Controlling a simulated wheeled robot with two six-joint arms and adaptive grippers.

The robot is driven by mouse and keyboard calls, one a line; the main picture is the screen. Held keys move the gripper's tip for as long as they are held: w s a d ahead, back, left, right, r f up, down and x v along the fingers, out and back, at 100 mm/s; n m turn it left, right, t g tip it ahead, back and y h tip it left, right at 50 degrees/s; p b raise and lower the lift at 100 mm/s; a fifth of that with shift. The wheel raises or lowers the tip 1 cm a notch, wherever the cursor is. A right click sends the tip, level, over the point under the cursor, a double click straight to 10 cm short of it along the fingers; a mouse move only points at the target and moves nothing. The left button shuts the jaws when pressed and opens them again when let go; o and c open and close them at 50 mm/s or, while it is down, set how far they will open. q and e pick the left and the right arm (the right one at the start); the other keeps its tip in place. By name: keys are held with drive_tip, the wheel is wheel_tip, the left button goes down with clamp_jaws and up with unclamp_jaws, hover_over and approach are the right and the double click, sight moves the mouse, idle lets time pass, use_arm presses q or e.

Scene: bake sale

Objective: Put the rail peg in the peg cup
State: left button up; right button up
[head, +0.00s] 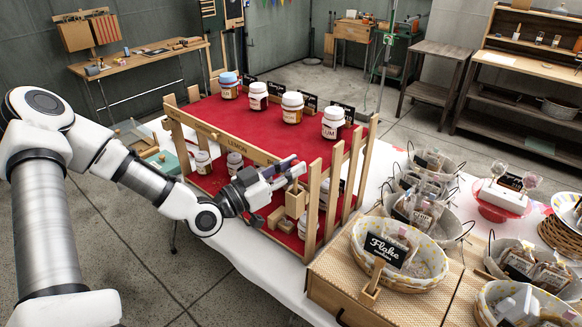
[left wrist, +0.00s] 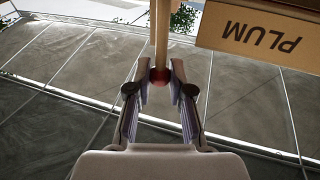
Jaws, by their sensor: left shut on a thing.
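My left gripper (head: 294,170) reaches in from the left at the front of the red-clothed jar stand. In the left wrist view its two fingers (left wrist: 159,80) are closed on the rail peg (left wrist: 160,45), a light wooden stick with a red end between the fingertips. The peg's far end runs out of the top of that view. In the head view the gripper mostly hides the peg. A small square wooden holder (head: 295,204), which looks like the peg cup, sits just below the gripper at the stand's front. The inside of the holder cannot be made out. My right gripper is out of view.
The wooden stand (head: 336,190) has upright posts close to the gripper and jars (head: 292,107) on its top. A PLUM board (left wrist: 258,35) is near the gripper in the wrist view. A Flake basket (head: 428,262) stands to the right. Open floor lies at front left.

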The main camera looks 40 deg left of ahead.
sight(295, 203)
use_arm(q)
drive_tip(key=shift+f+b, duration=1.2)
drive_tip(key=shift+f, duration=0.2)
drive_tip(key=o, duration=0.8)
drive_tip(key=shift+o, duration=0.2)
